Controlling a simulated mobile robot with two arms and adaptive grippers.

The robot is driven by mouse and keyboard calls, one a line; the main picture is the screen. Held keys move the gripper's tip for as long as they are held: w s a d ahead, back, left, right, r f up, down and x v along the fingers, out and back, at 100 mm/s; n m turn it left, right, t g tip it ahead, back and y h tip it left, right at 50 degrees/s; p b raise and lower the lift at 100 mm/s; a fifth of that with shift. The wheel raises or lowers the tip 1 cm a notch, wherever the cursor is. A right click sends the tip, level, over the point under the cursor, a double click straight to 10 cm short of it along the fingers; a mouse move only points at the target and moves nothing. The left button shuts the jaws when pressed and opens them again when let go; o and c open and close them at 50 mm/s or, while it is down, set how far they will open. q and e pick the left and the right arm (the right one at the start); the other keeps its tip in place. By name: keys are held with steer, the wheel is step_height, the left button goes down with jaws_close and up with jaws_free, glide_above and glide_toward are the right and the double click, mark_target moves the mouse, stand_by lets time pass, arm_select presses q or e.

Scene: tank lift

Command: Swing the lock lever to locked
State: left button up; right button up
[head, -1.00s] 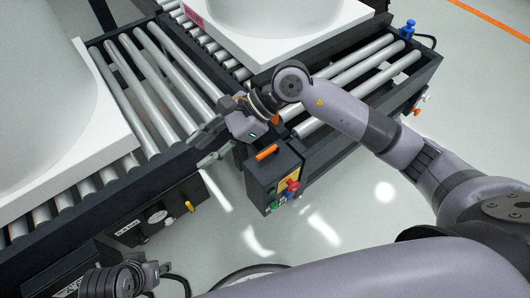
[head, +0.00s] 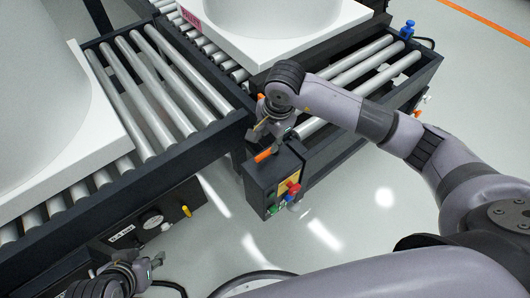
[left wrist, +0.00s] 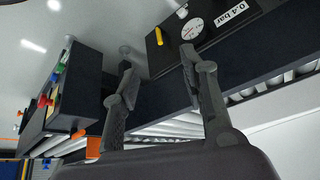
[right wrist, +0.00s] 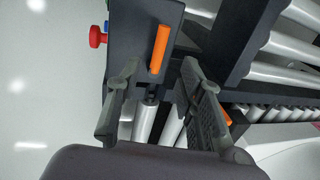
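An orange lever (head: 265,154) sits on top of the dark control box (head: 258,185). In the right wrist view the lever (right wrist: 160,48) lies between and just beyond the two fingertips, with no contact visible. My right gripper (head: 268,132) is open and empty, pointing down close to the lever; its fingers (right wrist: 159,68) show well apart. A second orange piece (right wrist: 226,116) is on the conveyor frame beside the right finger; which orange piece is the lock lever is not certain. My left gripper (head: 150,268) is open and empty (left wrist: 156,58), low at the lower left, away from the box.
The box carries red (head: 293,187) and green buttons. A gauge panel (head: 150,222) with a yellow handle (head: 187,211) is on the left conveyor. Roller conveyors (head: 160,90) bear white tank bases (head: 95,165). Open floor (head: 350,215) lies right of the box.

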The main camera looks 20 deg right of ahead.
mark_target(264, 154)
steer(key=f, duration=0.2)
steer(key=w+f+b, duration=0.1)
steer(key=f, duration=0.4)
steer(key=shift+w+a+f, duration=0.2)
steer(key=shift+a+f, duration=0.1)
steer(key=shift+f+b, duration=0.25)
steer(key=shift+b, duration=0.05)
arm_select(q)
steer(key=w+d+r+t+h, duration=0.1)
steer(key=w+d+r+t, duration=0.2)
steer(key=w+r+t, duration=0.2)
steer(key=w, duration=0.3)
steer(key=shift+w, duration=0.1)
arm_select(e)
jaws_close()
